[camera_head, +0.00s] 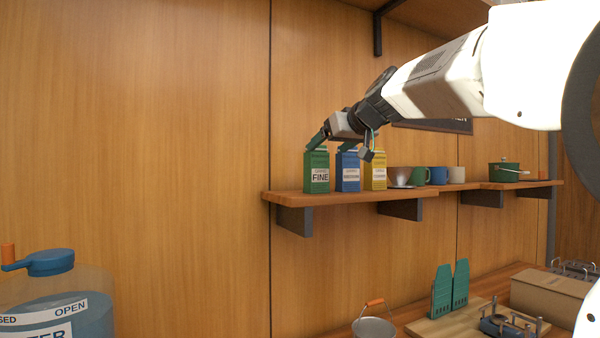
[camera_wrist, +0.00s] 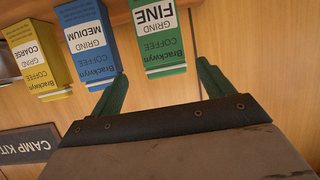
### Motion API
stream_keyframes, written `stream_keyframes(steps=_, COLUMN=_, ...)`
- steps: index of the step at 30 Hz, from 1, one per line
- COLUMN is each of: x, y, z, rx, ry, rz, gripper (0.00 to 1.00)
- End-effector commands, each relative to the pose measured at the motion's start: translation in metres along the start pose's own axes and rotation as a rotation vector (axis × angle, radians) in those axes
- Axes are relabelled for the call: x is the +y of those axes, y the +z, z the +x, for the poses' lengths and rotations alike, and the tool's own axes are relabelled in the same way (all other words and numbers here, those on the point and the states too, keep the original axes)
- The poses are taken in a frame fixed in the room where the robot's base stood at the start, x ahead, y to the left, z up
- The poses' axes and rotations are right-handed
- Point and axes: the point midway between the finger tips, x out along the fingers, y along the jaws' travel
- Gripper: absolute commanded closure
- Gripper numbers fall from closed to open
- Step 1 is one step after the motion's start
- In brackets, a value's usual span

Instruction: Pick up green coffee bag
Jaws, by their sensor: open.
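The green coffee bag (camera_head: 317,173), labelled FINE, stands upright at the left end of the wall shelf. In the wrist view it shows upside down at the top (camera_wrist: 156,38), ahead of the gap between the fingers. My gripper (camera_head: 334,141) is open and empty, just above and close to the bags, with its green fingers spread. In the wrist view the fingers (camera_wrist: 160,88) lie either side of the green bag's line; I cannot tell whether they touch any bag.
A blue coffee bag (camera_head: 347,173) stands right beside the green one, then a yellow bag (camera_head: 375,171). Mugs (camera_head: 438,175) and a green pot (camera_head: 503,171) stand farther right on the shelf (camera_head: 330,196). A water jug (camera_head: 50,290) is at lower left. The wall left of the shelf is clear.

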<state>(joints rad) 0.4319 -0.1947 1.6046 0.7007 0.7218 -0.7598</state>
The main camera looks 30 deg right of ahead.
Motion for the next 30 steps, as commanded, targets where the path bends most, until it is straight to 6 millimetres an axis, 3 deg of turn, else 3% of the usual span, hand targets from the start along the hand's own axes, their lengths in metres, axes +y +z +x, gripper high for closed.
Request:
stream_keyframes(steps=15, x=-0.006, y=0.003, z=0.063, rx=-0.006, ry=-0.004, rz=0.0, gripper=0.2)
stream_keyframes(steps=23, x=-0.006, y=0.003, z=0.067, rx=-0.004, ry=-0.002, rz=0.001, gripper=0.2)
stream_keyframes(steps=28, x=-0.006, y=0.003, z=0.066, rx=-0.005, ry=-0.002, rz=0.001, gripper=0.67)
stream_keyframes(steps=29, x=-0.006, y=0.003, z=0.066, rx=-0.005, ry=-0.002, rz=0.001, gripper=0.74)
stream_keyframes(steps=30, x=-0.006, y=0.003, z=0.066, rx=-0.005, ry=-0.002, rz=0.001, gripper=0.74)
